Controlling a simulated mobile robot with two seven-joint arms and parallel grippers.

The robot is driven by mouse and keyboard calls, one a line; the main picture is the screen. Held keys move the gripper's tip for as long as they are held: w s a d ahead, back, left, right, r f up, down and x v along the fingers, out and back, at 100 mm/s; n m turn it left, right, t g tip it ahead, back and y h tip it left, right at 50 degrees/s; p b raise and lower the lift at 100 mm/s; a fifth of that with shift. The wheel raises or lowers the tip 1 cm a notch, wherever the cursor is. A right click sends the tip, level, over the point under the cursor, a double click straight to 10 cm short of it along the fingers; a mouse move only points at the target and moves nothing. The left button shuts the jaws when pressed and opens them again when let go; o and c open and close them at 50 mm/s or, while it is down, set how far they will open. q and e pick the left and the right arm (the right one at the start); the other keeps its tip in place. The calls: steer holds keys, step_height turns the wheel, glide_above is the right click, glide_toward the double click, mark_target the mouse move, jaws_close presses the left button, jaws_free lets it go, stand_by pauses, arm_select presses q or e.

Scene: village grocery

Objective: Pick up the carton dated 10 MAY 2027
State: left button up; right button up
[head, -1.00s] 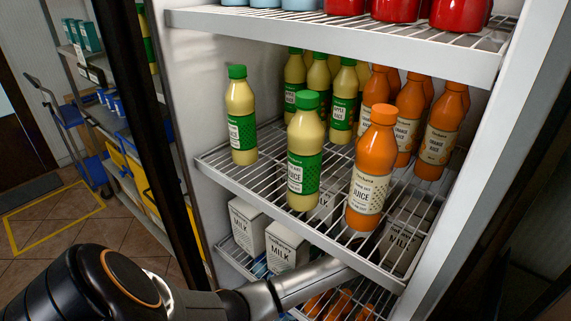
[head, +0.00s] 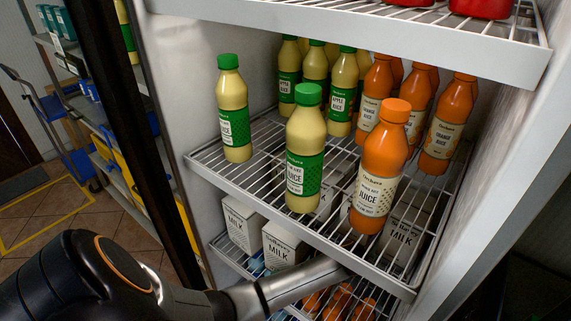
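White milk cartons stand on the fridge shelf below the juice. One is at the left (head: 242,226), one beside it (head: 284,248), and another at the right (head: 402,240), seen through the wire shelf. No date is readable on any of them, so I cannot tell which is dated 10 MAY 2027. My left arm reaches in from the lower left, and its far end, toward my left gripper (head: 335,268), passes under the juice shelf's front edge in front of the cartons. Its fingertips are hidden, and no hold on a carton shows. My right gripper is out of view.
The wire juice shelf (head: 262,222) is just above my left arm. Yellow apple juice (head: 305,150) and orange juice bottles (head: 380,165) stand near its front edge. Orange items (head: 335,303) lie lower down. The fridge's side wall (head: 490,190) bounds the right.

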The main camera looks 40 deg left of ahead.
arm_select(q)
jaws_close()
steer(key=shift+w+a+r, duration=0.1)
stand_by(0.8)
